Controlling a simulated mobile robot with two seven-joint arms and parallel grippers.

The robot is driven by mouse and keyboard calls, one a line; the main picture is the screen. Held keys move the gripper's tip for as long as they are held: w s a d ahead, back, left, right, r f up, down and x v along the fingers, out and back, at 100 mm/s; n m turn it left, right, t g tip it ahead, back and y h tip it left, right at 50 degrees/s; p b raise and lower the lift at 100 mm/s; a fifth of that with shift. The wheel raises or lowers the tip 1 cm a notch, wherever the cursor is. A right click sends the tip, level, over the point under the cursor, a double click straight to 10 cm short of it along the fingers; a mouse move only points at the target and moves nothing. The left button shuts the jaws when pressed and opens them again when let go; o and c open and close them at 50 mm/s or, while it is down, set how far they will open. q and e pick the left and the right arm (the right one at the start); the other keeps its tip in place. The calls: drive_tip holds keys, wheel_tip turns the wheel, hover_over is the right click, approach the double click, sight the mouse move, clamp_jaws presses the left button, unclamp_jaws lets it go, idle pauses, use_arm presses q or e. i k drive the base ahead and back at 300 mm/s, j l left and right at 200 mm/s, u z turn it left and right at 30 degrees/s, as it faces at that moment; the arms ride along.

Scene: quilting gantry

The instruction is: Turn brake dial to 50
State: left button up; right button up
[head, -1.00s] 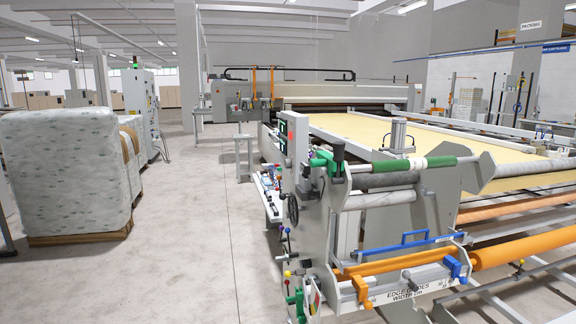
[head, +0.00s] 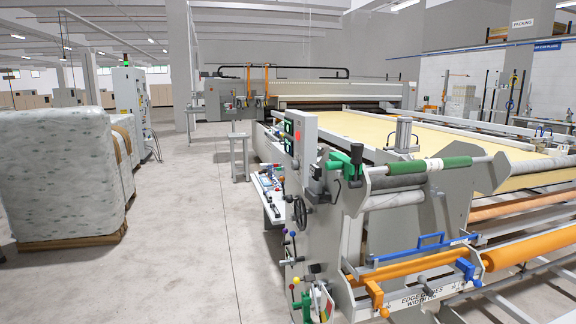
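The quilting gantry's near end frame (head: 400,240) stands right of centre. A control box (head: 301,138) with green and red buttons is mounted on its left. Below the box is a black handwheel (head: 300,213). Small levers with coloured knobs (head: 295,281) sit on the lower left of the frame. I cannot tell which part is the brake dial, and no dial reading is legible. Neither of my grippers is in view.
A wrapped mattress stack (head: 60,175) on a wooden pallet stands at the left. A grey cabinet (head: 131,100) is behind it. Open concrete floor (head: 180,240) lies between the stack and the gantry. An orange roller (head: 525,250) and rails extend at the lower right.

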sight(294, 163)
drive_tip(key=i+j, duration=0.7)
drive_tip(key=i+l+z, duration=0.05)
drive_tip(key=i, duration=0.05)
